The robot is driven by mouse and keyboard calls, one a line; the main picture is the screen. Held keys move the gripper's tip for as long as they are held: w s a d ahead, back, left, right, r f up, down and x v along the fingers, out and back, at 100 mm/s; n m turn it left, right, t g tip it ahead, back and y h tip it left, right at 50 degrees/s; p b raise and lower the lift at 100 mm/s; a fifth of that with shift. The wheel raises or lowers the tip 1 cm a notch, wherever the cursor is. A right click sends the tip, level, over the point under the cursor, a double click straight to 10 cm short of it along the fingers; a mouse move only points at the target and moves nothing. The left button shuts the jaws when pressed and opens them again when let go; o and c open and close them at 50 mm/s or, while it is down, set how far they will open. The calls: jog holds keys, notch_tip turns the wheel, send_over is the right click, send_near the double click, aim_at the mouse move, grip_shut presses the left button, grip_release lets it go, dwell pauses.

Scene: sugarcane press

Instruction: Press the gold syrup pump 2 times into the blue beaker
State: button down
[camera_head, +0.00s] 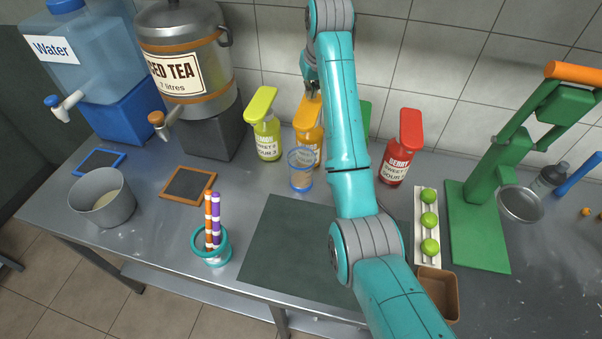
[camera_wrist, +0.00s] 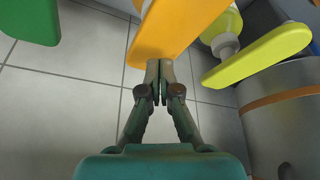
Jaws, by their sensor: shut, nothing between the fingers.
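The gold syrup pump (camera_head: 305,118) stands at the back of the counter, its bottle partly hidden by a clear beaker with a blue rim (camera_head: 301,170) standing in front of it. My gripper (camera_head: 312,92) is shut and empty, at the top of the gold pump and partly hidden by my arm. In the wrist view the shut fingertips (camera_wrist: 160,64) meet the edge of the gold pump head (camera_wrist: 172,32); I cannot tell whether they touch it. The beaker is not visible in the wrist view.
A yellow-green pump (camera_head: 265,125) stands left of the gold one, a red pump (camera_head: 401,148) to the right. A green pump (camera_head: 364,118) is mostly behind my arm. A green press (camera_head: 480,220) stands at right. The dark mat (camera_head: 285,245) looks clear.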

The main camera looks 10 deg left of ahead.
aim_at(311, 104)
jog(key=shift+f, duration=0.3)
dwell(0.4)
jog(key=shift+f, duration=2.05)
jog(key=shift+r, duration=2.3)
jog(key=shift+f, duration=0.25)
jog(key=shift+f, duration=0.5)
